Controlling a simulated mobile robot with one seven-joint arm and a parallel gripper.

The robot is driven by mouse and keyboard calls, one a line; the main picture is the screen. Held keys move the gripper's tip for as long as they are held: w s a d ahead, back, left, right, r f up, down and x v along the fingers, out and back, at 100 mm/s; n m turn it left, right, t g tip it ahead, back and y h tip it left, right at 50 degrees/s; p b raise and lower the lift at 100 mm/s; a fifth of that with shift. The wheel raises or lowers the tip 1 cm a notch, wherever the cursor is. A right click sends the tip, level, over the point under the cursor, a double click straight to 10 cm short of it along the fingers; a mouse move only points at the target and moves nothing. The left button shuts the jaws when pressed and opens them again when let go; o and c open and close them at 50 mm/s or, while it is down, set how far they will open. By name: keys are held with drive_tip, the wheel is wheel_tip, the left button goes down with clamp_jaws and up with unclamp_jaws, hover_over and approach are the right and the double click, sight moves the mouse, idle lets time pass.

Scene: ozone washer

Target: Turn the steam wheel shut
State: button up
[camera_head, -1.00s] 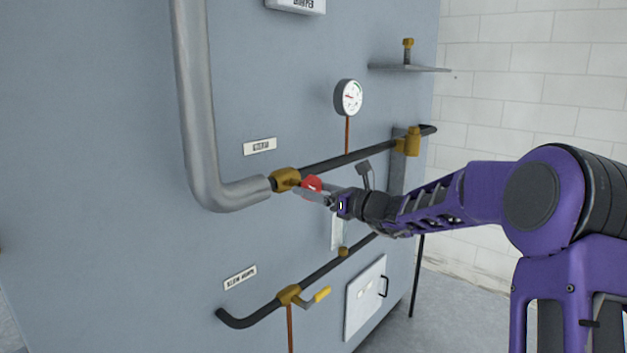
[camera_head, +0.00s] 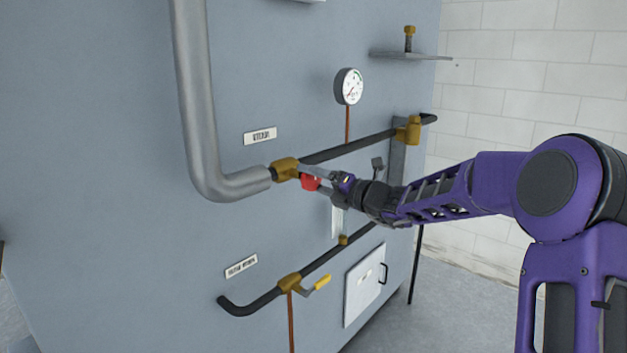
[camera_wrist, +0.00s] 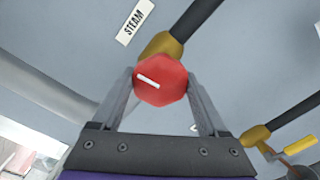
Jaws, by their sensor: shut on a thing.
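The red steam wheel (camera_head: 310,182) sits on a brass valve (camera_head: 285,169) in the upper pipe, beside the wide grey pipe's end. In the wrist view the wheel (camera_wrist: 160,80) shows as a red many-sided knob with a white bar mark, tilted slightly down to the right. My gripper (camera_head: 318,180) is shut on the wheel; in the wrist view its two fingers (camera_wrist: 161,92) lie on the wheel's left and right sides. A "STEAM" label (camera_wrist: 135,22) is on the panel above. The fingers hide part of the wheel in the head view.
A round gauge (camera_head: 349,86) is above the pipe. Below, a lower pipe carries a brass valve with a yellow lever (camera_head: 322,283). A small white door (camera_head: 365,284) is low on the panel.

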drive_tip(key=shift+m, duration=0.7)
drive_tip(key=o, duration=1.3)
drive_tip(key=shift+c, duration=0.2)
drive_tip(key=v, duration=1.7)
drive_tip(key=shift+s, duration=0.2)
drive_tip(key=shift+d+f, duration=0.1)
drive_tip(key=shift+d, duration=0.05)
